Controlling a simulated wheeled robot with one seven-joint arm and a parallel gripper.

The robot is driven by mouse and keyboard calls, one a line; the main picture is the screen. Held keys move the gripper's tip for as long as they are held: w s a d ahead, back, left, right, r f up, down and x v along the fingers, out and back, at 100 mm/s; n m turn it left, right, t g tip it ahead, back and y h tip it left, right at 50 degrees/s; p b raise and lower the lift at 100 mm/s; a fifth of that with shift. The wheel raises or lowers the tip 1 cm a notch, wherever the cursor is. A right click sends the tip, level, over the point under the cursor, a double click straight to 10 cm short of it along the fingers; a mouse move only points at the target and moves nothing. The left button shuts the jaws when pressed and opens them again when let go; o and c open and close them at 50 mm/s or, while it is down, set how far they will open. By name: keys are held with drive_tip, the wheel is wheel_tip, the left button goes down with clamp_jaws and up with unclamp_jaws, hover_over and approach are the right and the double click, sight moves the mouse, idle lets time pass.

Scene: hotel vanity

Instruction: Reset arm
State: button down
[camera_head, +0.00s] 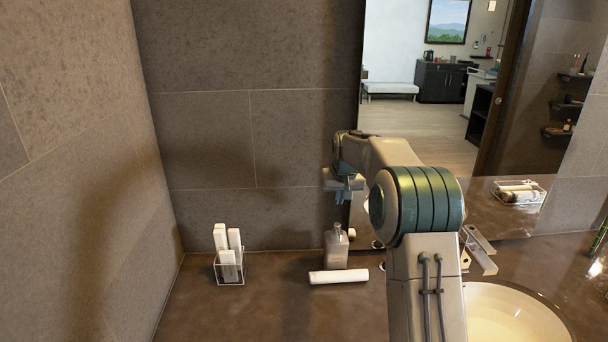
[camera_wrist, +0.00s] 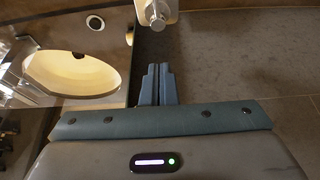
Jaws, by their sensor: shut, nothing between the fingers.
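My gripper (camera_head: 343,187) hangs in the air above the back of the vanity counter, in front of the tiled wall near the mirror's left edge. In the wrist view its two blue-grey fingers (camera_wrist: 157,84) are closed together with nothing between them. My arm reaches up from the bottom of the head view and bends toward the wall. It hides part of the mirror and counter. Below my gripper stands a grey bottle (camera_head: 336,249), apart from it. A white cylinder (camera_head: 338,277) lies on the counter in front of the bottle.
A wire holder (camera_head: 230,273) with several white tubes stands at the left. The sink basin (camera_head: 515,318) is at the lower right, with a metal faucet (camera_head: 481,250) behind it. The mirror (camera_head: 420,130) reflects a room. The counter's left front (camera_head: 225,315) is clear.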

drive_tip(key=s+r+b, duration=0.1)
drive_tip(key=s+r, duration=0.2)
drive_tip(key=s, duration=0.9)
drive_tip(key=s+r+b, duration=0.1)
drive_tip(key=s+r, duration=0.3)
drive_tip(key=s, duration=0.8)
drive_tip(key=s+f, duration=0.3)
drive_tip(key=s, duration=0.7)
drive_tip(key=s+f, duration=0.4)
drive_tip(key=s, duration=0.7)
drive_tip(key=shift+g, duration=0.4)
drive_tip(key=shift+a, duration=0.1)
